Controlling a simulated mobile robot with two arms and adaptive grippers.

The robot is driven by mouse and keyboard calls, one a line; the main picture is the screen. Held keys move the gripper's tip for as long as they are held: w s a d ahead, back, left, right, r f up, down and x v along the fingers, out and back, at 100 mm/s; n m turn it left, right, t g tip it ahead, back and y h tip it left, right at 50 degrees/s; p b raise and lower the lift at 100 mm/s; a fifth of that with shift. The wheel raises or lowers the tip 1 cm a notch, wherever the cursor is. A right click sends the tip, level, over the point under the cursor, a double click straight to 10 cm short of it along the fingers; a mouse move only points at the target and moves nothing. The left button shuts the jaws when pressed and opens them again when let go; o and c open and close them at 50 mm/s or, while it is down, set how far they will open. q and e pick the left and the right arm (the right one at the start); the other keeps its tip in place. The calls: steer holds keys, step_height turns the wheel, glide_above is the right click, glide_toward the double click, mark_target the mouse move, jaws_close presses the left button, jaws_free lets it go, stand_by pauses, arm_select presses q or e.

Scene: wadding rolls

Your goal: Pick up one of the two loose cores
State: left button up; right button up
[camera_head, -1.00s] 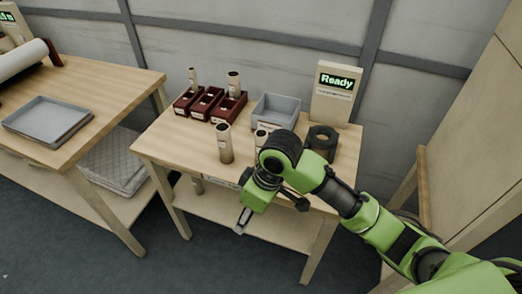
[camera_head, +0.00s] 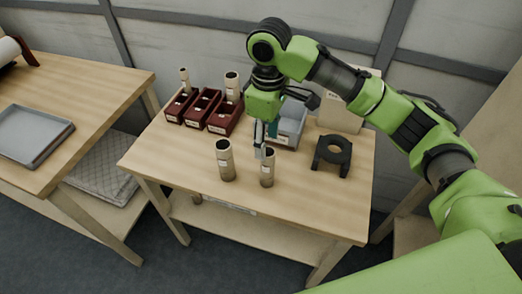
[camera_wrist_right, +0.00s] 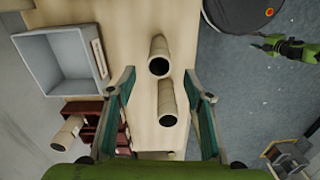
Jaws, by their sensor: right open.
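Two loose tan cores stand upright on the small table. The left core (camera_head: 225,160) and the right core (camera_head: 267,168) are a short way apart. My right gripper (camera_head: 259,150) points down from above, its tips just behind and above the right core in the head view. In the right wrist view the fingers (camera_wrist_right: 159,76) are spread wide and empty. The right core (camera_wrist_right: 158,55) and left core (camera_wrist_right: 167,102) both show between the finger lines; contact is not visible. My left gripper is not in view.
Dark red bins (camera_head: 203,107) at the back left hold two more upright cores. A grey bin (camera_head: 289,125) stands behind the gripper, partly hidden. A black holder (camera_head: 332,155) stands at the right. The table front is clear. A grey tray (camera_head: 36,135) lies on the left table.

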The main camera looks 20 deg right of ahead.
mark_target(267, 151)
steer(key=shift+w+d+f, duration=0.1)
steer(key=shift+w+f, duration=0.25)
steer(key=shift+f, duration=0.1)
steer(key=f, duration=0.6)
steer(key=shift+s+f+p, duration=0.3)
steer(key=shift+s+p, duration=0.05)
steer(key=shift+p, duration=0.05)
steer(key=shift+f, duration=0.3)
steer(key=f, duration=0.2)
steer(key=f+p, duration=0.1)
steer(key=f, duration=0.1)
steer(key=shift+s+d+f, duration=0.1)
steer(key=shift+s+d, duration=0.05)
steer(key=shift+d, duration=0.05)
steer(key=shift+f, duration=0.5)
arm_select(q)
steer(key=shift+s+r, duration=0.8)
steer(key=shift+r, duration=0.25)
arm_select(e)
steer(key=c, duration=1.2)
